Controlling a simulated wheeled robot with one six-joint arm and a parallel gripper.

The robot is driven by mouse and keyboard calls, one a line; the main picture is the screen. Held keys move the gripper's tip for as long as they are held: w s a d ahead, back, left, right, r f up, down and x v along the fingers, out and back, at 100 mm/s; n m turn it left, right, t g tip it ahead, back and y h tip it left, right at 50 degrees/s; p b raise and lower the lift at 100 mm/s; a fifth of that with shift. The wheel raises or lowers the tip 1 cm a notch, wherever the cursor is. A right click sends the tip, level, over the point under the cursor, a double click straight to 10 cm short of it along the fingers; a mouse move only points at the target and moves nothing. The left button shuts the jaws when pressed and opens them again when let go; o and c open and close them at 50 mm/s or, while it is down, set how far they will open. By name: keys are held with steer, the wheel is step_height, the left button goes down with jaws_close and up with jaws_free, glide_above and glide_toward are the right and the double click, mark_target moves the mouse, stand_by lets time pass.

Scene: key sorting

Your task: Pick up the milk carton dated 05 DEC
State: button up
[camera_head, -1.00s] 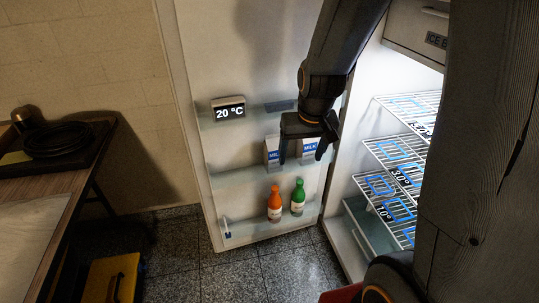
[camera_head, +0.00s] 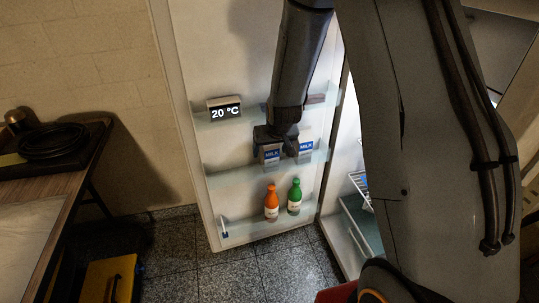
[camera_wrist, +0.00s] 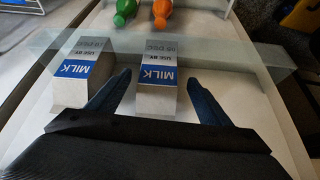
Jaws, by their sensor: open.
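Two white milk cartons with blue MILK bands stand side by side on the fridge door's middle shelf. The left carton (camera_head: 271,156) and right carton (camera_head: 305,149) show in the head view, partly behind my gripper (camera_head: 276,146). In the wrist view my gripper (camera_wrist: 158,78) is open, with one finger on each side of a carton (camera_wrist: 157,76), the left one of the head view. The other carton (camera_wrist: 82,72) is outside the fingers, beside one of them.
A glassy shelf rail (camera_wrist: 235,58) runs along the cartons. An orange bottle (camera_head: 271,204) and a green bottle (camera_head: 294,197) stand on the shelf below. A 20 °C display (camera_head: 225,112) sits above. A table (camera_head: 45,190) is at left.

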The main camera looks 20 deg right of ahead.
mark_target(269, 154)
steer(key=shift+x, duration=2.6)
steer(key=c, duration=1.7)
